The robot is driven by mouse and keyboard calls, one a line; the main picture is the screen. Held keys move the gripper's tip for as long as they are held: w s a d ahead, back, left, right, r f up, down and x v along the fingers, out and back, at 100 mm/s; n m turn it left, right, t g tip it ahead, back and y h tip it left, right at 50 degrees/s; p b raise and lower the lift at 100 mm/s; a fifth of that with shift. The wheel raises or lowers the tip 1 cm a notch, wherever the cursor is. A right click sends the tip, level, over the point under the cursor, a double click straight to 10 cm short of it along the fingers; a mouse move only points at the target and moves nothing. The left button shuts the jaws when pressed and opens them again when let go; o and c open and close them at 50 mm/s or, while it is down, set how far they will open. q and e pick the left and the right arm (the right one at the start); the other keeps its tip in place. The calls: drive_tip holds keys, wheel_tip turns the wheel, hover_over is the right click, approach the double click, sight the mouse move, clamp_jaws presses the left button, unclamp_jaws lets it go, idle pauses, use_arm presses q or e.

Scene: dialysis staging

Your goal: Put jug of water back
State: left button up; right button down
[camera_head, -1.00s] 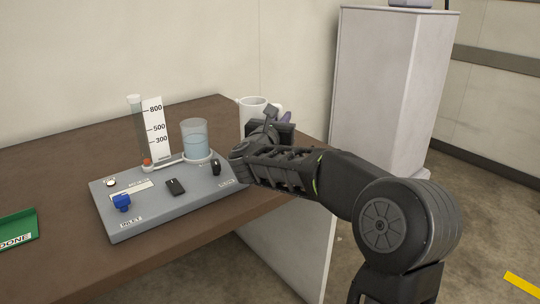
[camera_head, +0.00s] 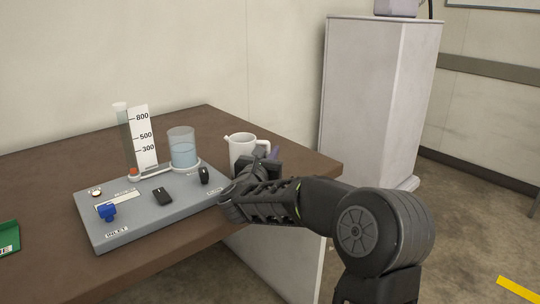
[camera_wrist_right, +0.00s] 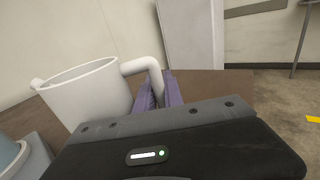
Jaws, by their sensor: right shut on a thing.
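The white jug (camera_head: 241,149) is upright at the back right of the brown table, just right of the clear cylinder of water. In the right wrist view the jug (camera_wrist_right: 88,98) shows its open rim, and its handle runs down between the purple finger pads. My right gripper (camera_head: 271,155) is shut on the handle; it also shows in the right wrist view (camera_wrist_right: 160,95). The jug's base is partly hidden by the gripper, so I cannot tell whether it touches the table. My left gripper is not in view.
A grey board (camera_head: 150,215) carries a clear cylinder of blue water (camera_head: 182,152), a tall tube with a scale card (camera_head: 143,135), a blue valve (camera_head: 107,212) and black parts. A green tray (camera_head: 8,238) lies at the left edge. A white cabinet (camera_head: 365,100) stands behind the table's right end.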

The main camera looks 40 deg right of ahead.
drive_tip(key=c, duration=1.5)
unclamp_jaws()
drive_tip(key=shift+o, duration=0.2)
drive_tip(key=shift+a+r, duration=0.1)
drive_tip(key=v, duration=1.2)
